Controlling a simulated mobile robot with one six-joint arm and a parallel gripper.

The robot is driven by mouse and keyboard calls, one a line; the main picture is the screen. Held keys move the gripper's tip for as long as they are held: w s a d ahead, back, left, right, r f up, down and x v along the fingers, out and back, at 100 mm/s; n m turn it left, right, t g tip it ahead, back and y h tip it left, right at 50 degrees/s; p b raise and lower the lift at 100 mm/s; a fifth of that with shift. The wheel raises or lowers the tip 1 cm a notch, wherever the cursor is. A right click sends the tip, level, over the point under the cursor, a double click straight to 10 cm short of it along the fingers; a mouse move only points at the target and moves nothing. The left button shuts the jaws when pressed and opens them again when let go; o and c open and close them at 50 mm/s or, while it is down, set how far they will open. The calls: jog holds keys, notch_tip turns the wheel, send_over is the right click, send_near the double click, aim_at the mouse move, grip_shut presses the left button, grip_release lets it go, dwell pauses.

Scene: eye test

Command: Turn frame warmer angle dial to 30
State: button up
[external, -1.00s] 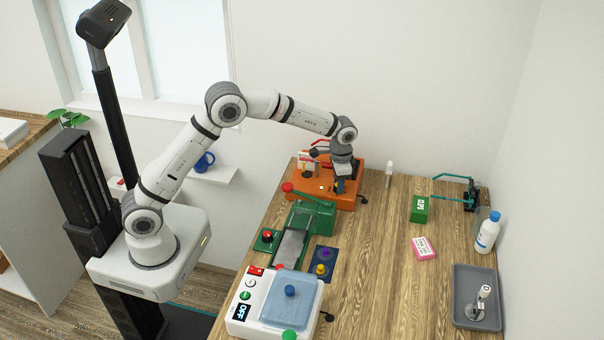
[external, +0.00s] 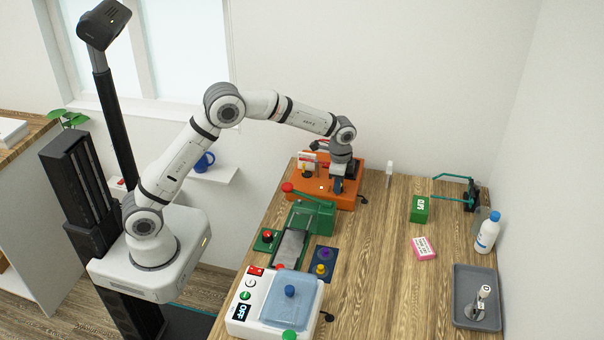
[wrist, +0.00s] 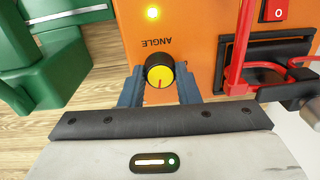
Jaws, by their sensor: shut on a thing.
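The frame warmer is an orange box (external: 325,194) at the far end of the bench; its orange panel (wrist: 194,50) fills the middle of the wrist view. The angle dial (wrist: 159,72) is a black knob with a yellow cap and a small red pointer line, below an upside-down "ANGLE" label. The line points toward the bottom of the wrist view; no scale numbers are readable. My gripper (wrist: 160,88) is shut on the dial, one blue finger on each side. In the external view my gripper (external: 337,186) reaches down to the box and hides the dial.
A lit yellow lamp (wrist: 153,13), a red switch marked 0 (wrist: 277,10) and a red wire bracket (wrist: 237,75) are near the dial. A green device (external: 312,216) stands close in front of the warmer.

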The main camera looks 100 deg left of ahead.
jog(key=shift+r, duration=0.1)
jog(key=o, duration=1)
jog(key=shift+d+r+b, duration=0.1)
jog(key=shift+r+b, duration=0.25)
jog(key=shift+r, duration=3.5)
